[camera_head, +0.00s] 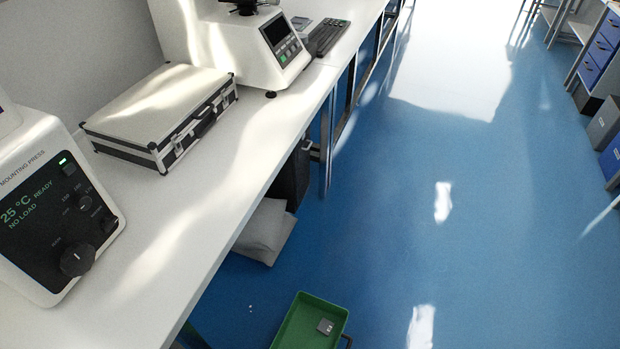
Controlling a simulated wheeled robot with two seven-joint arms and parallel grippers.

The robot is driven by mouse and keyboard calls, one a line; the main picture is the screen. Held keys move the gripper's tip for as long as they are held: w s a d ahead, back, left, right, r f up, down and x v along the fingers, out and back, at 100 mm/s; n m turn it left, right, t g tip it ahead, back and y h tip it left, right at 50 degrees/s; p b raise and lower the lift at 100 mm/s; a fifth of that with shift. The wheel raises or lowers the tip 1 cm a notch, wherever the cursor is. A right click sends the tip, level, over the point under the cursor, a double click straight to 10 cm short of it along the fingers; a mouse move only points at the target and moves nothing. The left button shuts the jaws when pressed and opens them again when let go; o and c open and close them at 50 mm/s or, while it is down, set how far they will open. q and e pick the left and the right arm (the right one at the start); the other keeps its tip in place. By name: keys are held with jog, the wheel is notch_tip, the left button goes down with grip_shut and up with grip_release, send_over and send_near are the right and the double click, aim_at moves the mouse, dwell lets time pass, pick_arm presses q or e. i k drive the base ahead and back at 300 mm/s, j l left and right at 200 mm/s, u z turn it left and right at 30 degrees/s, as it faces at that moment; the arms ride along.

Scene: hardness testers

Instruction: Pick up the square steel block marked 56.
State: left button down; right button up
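A small square grey block (325,326) lies in a green tray (290,322) low at the bottom of the view. It looks like steel, but any marking on it is too small to read, so I cannot tell whether it is the one marked 56. Neither of my grippers shows in the view.
A white bench (215,190) runs along the left. It carries a mounting press (55,205), a silver case (160,115), a white tester (255,45) and a keyboard (327,36). The blue floor (440,210) is open on the right. Blue drawers (600,50) stand far right.

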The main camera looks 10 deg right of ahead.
aim_at(324, 327)
jog(key=k+l, duration=0.7)
jog(key=k, duration=0.15)
jog(key=i+l+u, duration=0.3)
jog(key=i+l, duration=0.2)
jog(key=i+l+u, duration=0.15)
jog(key=l, duration=0.25)
jog(key=i+l+u, duration=0.3)
jog(key=l, duration=0.45)
jog(key=i+l+u, duration=0.15)
jog(key=l, duration=0.25)
jog(key=i, duration=0.1)
